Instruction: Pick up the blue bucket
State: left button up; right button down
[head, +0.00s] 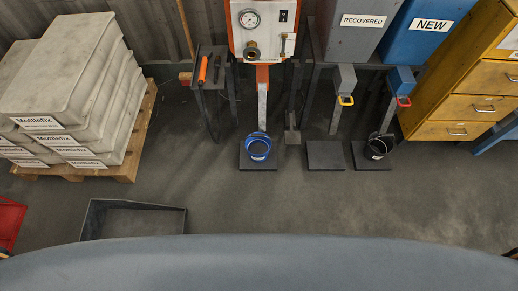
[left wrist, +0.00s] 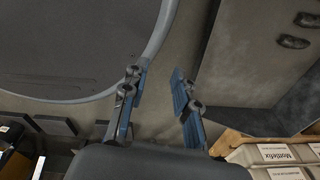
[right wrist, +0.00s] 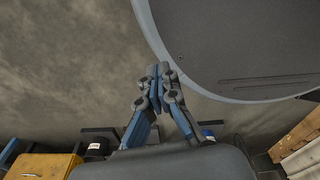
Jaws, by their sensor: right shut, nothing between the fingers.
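The blue bucket (head: 258,152) stands upright on a dark square floor plate (head: 246,165), below the orange-and-white gauge machine in the head view. A small blue object that looks like the same bucket shows in the right wrist view (right wrist: 208,135), partly hidden behind my right gripper. My left gripper (left wrist: 159,85) is open and empty in its wrist view. My right gripper (right wrist: 158,77) is shut with nothing in it. Both are apart from the bucket, and neither shows clearly in the head view.
A black bucket (head: 376,150) stands on another plate to the right; the plate between (head: 325,157) is empty. A pallet (head: 125,165) with stacked Mottlefix sacks (head: 75,75) is at left. A grey tray (head: 184,221) lies front left. Yellow drawers (head: 460,95) stand right. Open floor lies front right.

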aim_at(258, 145)
jog(key=i+l, duration=0.2)
jog(key=l, duration=0.2)
jog(key=i+l, duration=0.2)
jog(key=l, duration=0.2)
jog(key=i+l, duration=0.2)
jog(key=l, duration=0.15)
jog(key=i+l+u, duration=0.1)
jog(key=u, duration=0.4)
jog(key=l+u, duration=0.55)
jog(key=u, duration=0.4)
